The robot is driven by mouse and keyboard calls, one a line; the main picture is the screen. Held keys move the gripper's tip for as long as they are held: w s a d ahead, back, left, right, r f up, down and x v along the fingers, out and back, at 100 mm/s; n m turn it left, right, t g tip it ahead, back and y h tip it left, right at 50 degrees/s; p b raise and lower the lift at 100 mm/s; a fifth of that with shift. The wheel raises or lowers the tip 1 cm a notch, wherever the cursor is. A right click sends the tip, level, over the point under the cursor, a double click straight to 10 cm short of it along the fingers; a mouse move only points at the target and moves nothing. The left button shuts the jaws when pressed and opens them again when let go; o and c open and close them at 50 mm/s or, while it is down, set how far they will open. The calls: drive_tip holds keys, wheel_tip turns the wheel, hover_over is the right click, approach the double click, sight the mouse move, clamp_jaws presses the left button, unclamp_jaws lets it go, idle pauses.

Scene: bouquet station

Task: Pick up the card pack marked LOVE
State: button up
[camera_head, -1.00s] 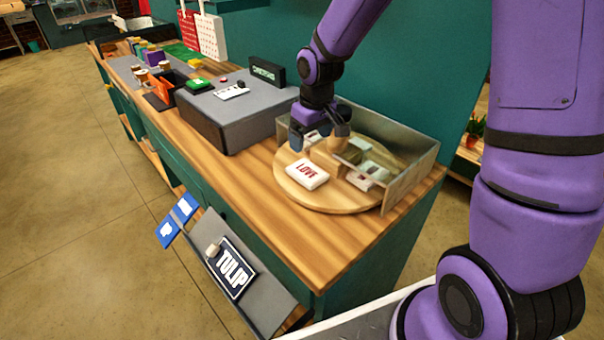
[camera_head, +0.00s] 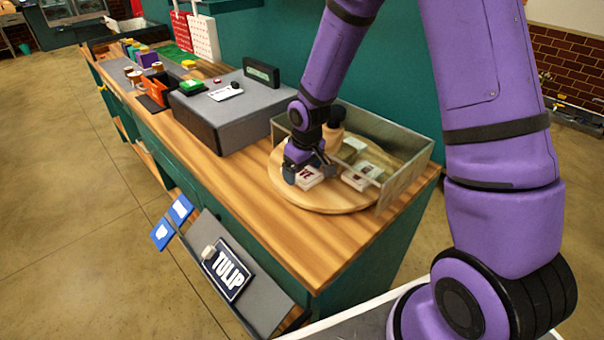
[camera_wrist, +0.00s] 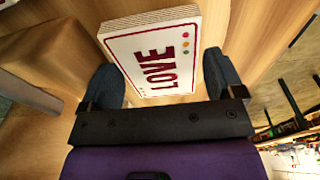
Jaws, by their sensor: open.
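The LOVE card pack (camera_wrist: 153,55) is white with a red border and red lettering. In the wrist view it lies between the two dark fingers of my gripper (camera_wrist: 165,82), which are open, with one finger on each side. In the head view the pack (camera_head: 308,178) lies on the round wooden turntable (camera_head: 325,205), partly hidden by my gripper (camera_head: 308,172). The fingers are down around the pack; whether they touch it I cannot tell.
Other packs (camera_head: 360,176) lie on the turntable. A clear-walled guard (camera_head: 408,175) stands around its back and right. A grey box (camera_head: 235,112) is left of it on the wooden counter. A TULIP sign (camera_head: 228,270) hangs at the counter's front.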

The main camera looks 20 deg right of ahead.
drive_tip(key=c, duration=0.7)
drive_tip(key=shift+r, duration=0.1)
